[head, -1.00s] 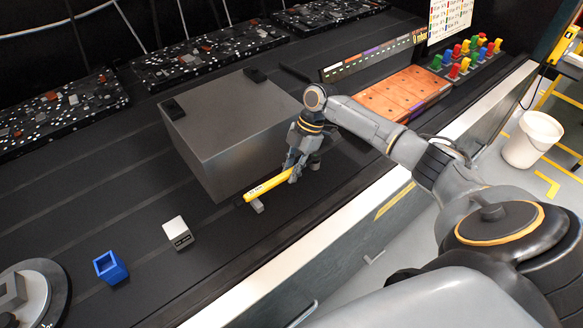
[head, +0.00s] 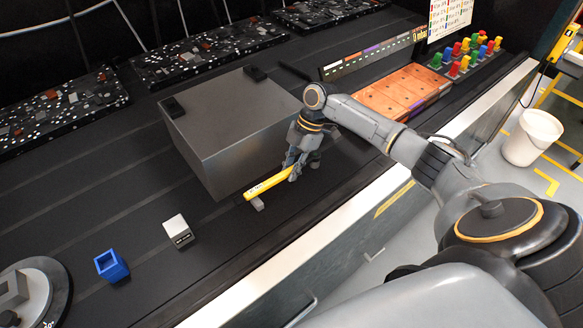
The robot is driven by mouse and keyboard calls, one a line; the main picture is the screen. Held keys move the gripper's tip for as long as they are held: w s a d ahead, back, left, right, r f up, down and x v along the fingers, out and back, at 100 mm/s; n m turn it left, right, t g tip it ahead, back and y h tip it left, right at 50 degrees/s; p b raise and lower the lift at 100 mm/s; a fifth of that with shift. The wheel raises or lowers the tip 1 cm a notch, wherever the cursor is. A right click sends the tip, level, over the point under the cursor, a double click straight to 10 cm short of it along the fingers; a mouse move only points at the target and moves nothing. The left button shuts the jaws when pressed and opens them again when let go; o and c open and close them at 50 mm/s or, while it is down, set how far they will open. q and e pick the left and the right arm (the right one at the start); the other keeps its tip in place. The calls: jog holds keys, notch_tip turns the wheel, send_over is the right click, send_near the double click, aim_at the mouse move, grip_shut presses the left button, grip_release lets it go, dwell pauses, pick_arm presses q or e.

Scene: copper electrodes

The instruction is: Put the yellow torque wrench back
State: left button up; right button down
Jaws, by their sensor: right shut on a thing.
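The yellow torque wrench (head: 266,184) is in front of the large grey metal box, near the middle of the head view. It slants from lower left to upper right. A small grey block (head: 258,204) is just below its left end; I cannot tell whether the two touch. My right gripper (head: 294,174) is shut on the wrench's right end, and its fingers hide that part. My left gripper is not in view.
The grey box (head: 235,135) stands close behind the wrench. A grey-white block (head: 178,231) and a blue open cup (head: 111,266) stand to the left. Copper plates (head: 400,92) and coloured pieces (head: 465,58) are at the far right. The dark bench in front is clear.

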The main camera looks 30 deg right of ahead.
jog(key=shift+f+b, duration=0.65)
jog(key=shift+f, duration=0.35)
jog(key=c, duration=0.7)
grip_release()
jog(key=shift+r, duration=0.1)
jog(key=shift+p+v, duration=2)
jog(key=shift+v, duration=0.95)
jog(key=v, duration=1.2)
